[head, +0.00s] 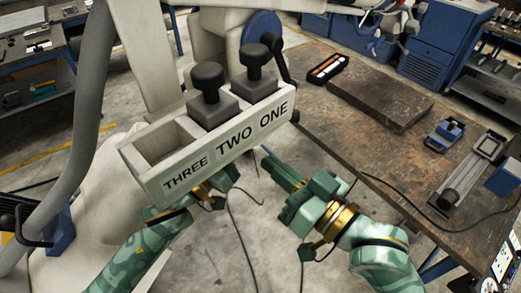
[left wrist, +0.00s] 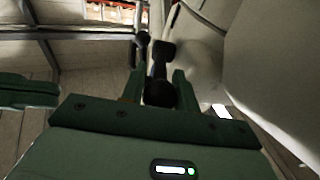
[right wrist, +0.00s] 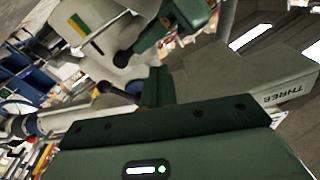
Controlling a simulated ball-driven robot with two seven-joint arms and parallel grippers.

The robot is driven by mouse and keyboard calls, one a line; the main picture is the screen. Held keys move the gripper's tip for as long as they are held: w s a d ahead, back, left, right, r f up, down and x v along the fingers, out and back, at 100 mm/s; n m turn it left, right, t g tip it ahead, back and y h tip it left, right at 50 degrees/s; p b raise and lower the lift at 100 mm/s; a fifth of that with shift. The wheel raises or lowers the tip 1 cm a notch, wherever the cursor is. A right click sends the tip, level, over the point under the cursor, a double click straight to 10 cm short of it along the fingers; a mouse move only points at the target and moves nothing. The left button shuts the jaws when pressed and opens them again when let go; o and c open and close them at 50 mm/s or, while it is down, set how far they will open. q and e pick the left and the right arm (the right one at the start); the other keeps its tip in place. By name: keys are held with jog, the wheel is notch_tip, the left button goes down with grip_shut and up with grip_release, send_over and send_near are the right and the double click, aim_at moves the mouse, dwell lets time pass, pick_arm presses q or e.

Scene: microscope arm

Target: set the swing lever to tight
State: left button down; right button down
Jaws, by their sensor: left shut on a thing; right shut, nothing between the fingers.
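A black lever with a rounded knob (left wrist: 160,91), which looks like the swing lever, sits between the fingers of my left gripper (left wrist: 159,88) in the left wrist view. In the right wrist view the lever's dark arm (right wrist: 130,52) runs from the pale microscope arm to my left gripper. In the head view my left gripper is mostly hidden below the tray. My right gripper (head: 271,168) is shut and empty, below and right of the tray's ONE end. A green and yellow mark (right wrist: 78,25) shows on the pale body; I cannot read a setting.
A pale tray (head: 150,172) marked THREE, TWO, ONE hangs close above both grippers. Black-knobbed pieces stand in TWO (head: 208,92) and ONE (head: 255,78); THREE looks empty. A workbench (head: 400,165) with a dark slab (head: 380,100) and tools lies to the right.

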pick_arm(q)
jog(key=shift+f, duration=0.1)
pick_arm(e)
jog(key=x, duration=0.9)
jog(key=shift+f, duration=0.1)
